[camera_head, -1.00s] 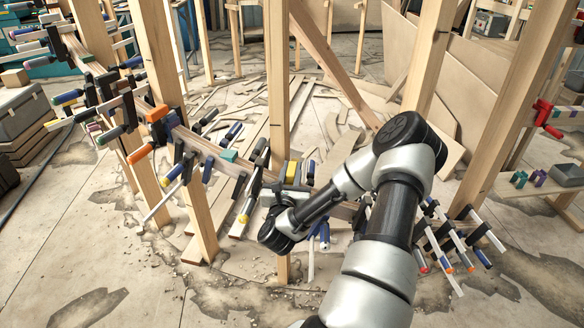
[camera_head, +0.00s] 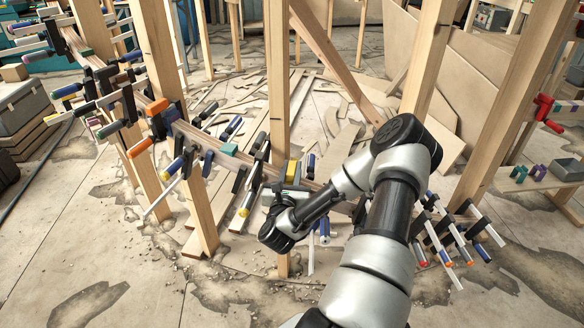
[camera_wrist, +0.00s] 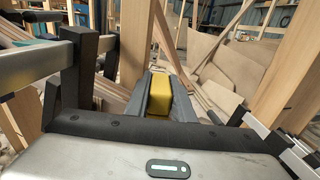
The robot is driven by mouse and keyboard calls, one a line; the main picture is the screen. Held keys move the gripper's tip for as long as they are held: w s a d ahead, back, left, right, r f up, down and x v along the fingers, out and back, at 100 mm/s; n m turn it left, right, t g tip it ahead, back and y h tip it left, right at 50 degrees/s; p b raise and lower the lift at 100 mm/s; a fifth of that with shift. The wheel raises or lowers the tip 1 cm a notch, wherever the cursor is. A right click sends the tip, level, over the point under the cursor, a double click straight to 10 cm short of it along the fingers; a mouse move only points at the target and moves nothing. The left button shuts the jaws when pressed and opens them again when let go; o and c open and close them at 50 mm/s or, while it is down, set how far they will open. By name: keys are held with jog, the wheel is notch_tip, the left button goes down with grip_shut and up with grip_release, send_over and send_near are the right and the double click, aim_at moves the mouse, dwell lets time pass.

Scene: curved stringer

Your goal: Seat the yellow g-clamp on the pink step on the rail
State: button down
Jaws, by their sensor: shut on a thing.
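My gripper (camera_wrist: 158,88) is shut on a yellow piece, which I take to be part of the yellow g-clamp (camera_wrist: 160,92). It shows between two dark fingers in the wrist view. In the head view the yellow piece (camera_head: 292,171) shows above my wrist, close to the rail and the middle post. The rest of the clamp is hidden by my gripper. The curved wooden rail (camera_head: 198,138) runs from the upper left toward the middle, partly behind my arm. I cannot make out the pink step in either view.
Several bar clamps with blue, orange and yellow handles crowd the rail on the left (camera_head: 120,105) and right (camera_head: 455,245). Upright wooden posts (camera_head: 278,75) stand along it. A teal block (camera_head: 228,149) sits on the rail. A red clamp (camera_head: 545,110) grips the right post.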

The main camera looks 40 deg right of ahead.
jog(key=c, duration=1.4)
grip_release()
jog(key=shift+c, duration=0.2)
jog(key=shift+f, duration=0.1)
jog(key=v, duration=1)
jog(key=shift+s+f, duration=0.1)
jog(key=shift+f, duration=0.3)
jog(key=r+v, duration=0.1)
jog(key=v, duration=0.6)
jog(key=shift+p, duration=0.4)
jog(key=shift+s+a, duration=0.1)
